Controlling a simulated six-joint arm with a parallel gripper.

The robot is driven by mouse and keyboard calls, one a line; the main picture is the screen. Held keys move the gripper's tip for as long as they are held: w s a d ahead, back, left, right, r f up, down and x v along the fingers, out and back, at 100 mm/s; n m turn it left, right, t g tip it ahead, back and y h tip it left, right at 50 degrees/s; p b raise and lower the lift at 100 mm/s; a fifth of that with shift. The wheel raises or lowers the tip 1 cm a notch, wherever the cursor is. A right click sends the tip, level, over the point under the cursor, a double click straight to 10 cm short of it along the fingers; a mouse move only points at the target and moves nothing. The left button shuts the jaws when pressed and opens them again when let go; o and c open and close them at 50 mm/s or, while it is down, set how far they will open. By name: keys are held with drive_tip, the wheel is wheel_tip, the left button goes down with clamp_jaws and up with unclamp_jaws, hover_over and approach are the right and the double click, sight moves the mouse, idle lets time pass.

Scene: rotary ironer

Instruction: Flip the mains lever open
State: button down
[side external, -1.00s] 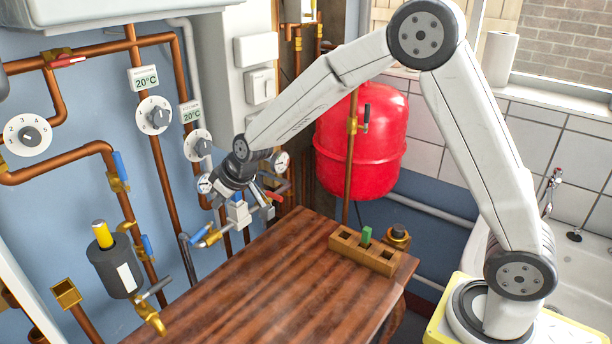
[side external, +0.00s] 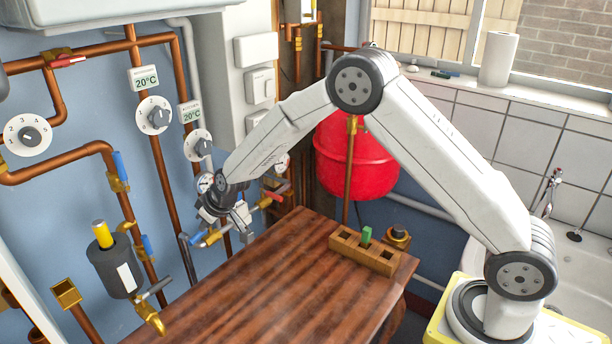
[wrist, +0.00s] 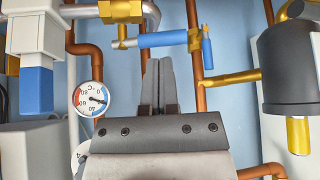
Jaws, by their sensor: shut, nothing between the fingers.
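Several valve levers are in view, and I cannot tell by a label which one is the mains lever. A blue lever on a brass valve (side external: 212,238) sits just left of and below my gripper (side external: 230,225) in the side view. My wrist hides part of the pipework in the side view.
A dial gauge (wrist: 91,98) is left of my fingers. Other levers are blue (side external: 120,165) and red (side external: 282,189). A dark cylinder (side external: 117,272) hangs at the left. The wooden table (side external: 260,285) is mostly clear, with a wooden block (side external: 375,261) at its far end.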

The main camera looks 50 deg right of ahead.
sight(197, 234)
drive_tip(key=shift+x, duration=1.5)
drive_tip(key=shift+w, duration=0.1)
drive_tip(key=shift+w+a+f, duration=0.15)
drive_tip(key=shift+w+f, duration=0.2)
drive_tip(key=shift+w+a, duration=0.15)
drive_tip(key=shift+w, duration=0.1)
drive_tip(key=shift+r, duration=0.1)
drive_tip(key=shift+s, duration=0.2)
drive_tip(key=shift+s+d+f, duration=0.3)
drive_tip(key=shift+s+d, duration=0.15)
drive_tip(key=shift+d, duration=0.1)
